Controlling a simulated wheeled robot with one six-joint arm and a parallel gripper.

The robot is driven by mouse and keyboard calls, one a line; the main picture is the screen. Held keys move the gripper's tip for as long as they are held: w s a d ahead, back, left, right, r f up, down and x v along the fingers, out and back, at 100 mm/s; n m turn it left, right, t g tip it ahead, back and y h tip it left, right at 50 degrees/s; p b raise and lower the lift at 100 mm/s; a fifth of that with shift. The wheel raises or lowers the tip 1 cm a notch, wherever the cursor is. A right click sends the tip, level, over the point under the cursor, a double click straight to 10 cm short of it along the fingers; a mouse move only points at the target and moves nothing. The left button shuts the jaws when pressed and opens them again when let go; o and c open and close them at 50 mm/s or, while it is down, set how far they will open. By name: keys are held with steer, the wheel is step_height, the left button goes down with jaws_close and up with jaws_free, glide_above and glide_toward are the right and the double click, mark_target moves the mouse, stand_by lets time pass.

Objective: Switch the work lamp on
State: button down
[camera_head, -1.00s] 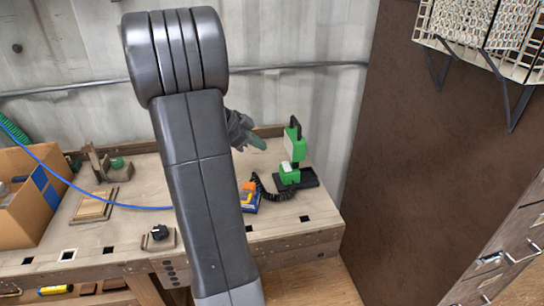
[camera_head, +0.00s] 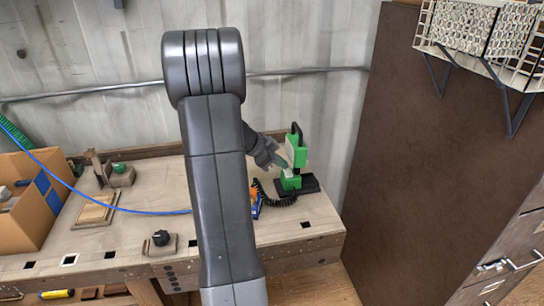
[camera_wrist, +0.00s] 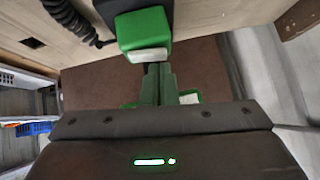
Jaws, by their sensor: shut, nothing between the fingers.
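The work lamp (camera_head: 298,152) stands upright at the right end of the workbench. It has a green upper body with a black handle, a lower green block with a pale top, and a black base. No glow from it is visible. My gripper (camera_head: 283,165) is shut and empty, its green fingers at the lamp's left side, by the lower block. In the wrist view my fingertips (camera_wrist: 157,66) point at the pale face of the lamp's green block (camera_wrist: 146,28); whether they touch it I cannot tell. My forearm hides part of the bench.
A black coiled cable (camera_head: 268,196) lies left of the lamp. A blue and orange item (camera_head: 256,204) is partly hidden behind my arm. A black knob (camera_head: 160,238), a cardboard box (camera_head: 22,205) and a wooden block (camera_head: 95,211) are further left. A brown panel (camera_head: 430,140) stands to the right.

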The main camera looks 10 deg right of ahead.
steer(key=shift+d+f, duration=0.25)
steer(key=shift+f, duration=0.05)
